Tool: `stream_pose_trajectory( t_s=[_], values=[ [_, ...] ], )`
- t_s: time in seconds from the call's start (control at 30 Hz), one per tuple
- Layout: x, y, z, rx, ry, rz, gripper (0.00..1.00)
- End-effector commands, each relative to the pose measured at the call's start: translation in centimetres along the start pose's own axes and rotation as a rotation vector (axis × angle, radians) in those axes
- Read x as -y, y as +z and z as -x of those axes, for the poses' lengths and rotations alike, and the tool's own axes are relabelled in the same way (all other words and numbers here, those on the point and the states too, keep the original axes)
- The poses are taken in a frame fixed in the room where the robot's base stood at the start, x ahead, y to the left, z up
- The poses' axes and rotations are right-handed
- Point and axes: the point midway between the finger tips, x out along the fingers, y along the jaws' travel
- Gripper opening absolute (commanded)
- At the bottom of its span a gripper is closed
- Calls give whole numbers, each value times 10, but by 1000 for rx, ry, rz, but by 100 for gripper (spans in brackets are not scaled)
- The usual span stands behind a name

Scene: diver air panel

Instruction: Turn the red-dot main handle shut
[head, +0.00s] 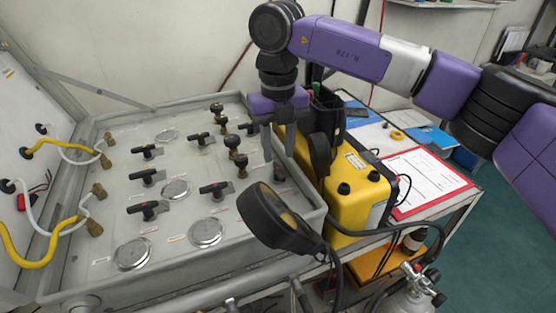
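The grey air panel (115,188) lies in an open case and bears several black lever handles. Clear ones are a back-left handle (147,152), a back-middle handle (199,138), a middle-left handle (147,177), a front-left handle (148,209) and a front-right handle (216,188). Another dark handle (249,128) shows just left of my gripper. I cannot make out a red dot on any of them. My gripper (279,153) points down over the panel's right side, its fingers apart. I see nothing held between them, and contact cannot be told.
Black knobs (234,144) stand upright left of my gripper. Round gauges (206,232) sit in the panel. A yellow box (355,190) and a black lamp-like head (278,217) stand close on the right. A red clipboard (425,180) lies beyond. Hoses (35,238) run along the left.

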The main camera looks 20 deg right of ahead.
Motion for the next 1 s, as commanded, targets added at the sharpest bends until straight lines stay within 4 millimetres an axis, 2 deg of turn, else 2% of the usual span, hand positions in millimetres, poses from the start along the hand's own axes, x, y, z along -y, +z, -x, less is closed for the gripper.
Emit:
stream_pose_trajectory(
  t_s=[0.1, 0.3, 0.6, 0.63, 0.8, 1.0],
  values=[
    [0, -1, -17, -2, 2, 1, 34],
    [-1, 0, -35, 0, 2, 2, 34],
    [0, 0, -38, 1, 1, 2, 34],
    [0, 0, -38, 1, 1, 2, 32],
    [0, 0, -38, 1, 1, 2, 0],
    [0, 0, -38, 1, 1, 1, 0]
  ],
)
